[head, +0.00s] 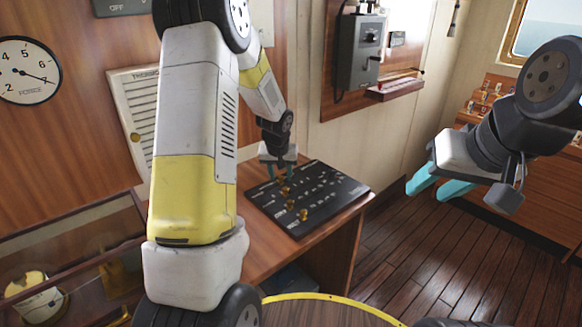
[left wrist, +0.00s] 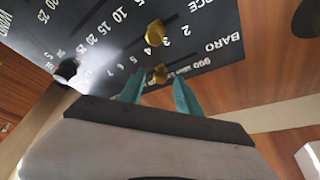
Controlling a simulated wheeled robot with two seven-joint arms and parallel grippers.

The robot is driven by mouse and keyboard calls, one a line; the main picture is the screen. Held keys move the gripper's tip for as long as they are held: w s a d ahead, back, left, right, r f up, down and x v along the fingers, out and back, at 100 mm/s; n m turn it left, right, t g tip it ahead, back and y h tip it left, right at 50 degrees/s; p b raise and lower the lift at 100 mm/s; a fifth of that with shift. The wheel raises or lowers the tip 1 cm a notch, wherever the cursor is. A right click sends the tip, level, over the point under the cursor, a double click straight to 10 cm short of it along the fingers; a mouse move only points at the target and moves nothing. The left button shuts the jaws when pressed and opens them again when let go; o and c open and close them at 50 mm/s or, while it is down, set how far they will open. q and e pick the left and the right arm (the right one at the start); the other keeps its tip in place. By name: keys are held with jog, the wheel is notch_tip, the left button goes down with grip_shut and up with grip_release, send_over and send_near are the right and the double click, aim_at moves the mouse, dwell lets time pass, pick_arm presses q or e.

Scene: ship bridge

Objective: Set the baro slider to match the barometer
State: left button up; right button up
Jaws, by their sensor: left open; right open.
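The dark slider panel (head: 335,192) lies on the wooden desk with several brass knobs. In the left wrist view its BARO label (left wrist: 222,46) is readable, and a brass knob (left wrist: 160,74) sits on the slot beside it, which looks like the baro slider. My left gripper (head: 279,172) is open at the panel's far left edge; in the left wrist view its teal fingertips (left wrist: 157,82) are close on either side of that knob. Contact cannot be told. My right gripper (head: 432,187) is open and empty, off to the right. A glass-cased instrument (head: 35,292), possibly the barometer, stands lower left; its reading is unreadable.
A second brass knob (left wrist: 155,33) sits on the neighbouring slot, close to my left fingers. A FORCE dial (head: 27,71) and a printed board (head: 137,112) hang on the wall. A grey wall box (head: 360,50) is beyond the desk. Floor right of the desk is clear.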

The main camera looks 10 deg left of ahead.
pick_arm(q)
grip_shut()
dwell(1.4)
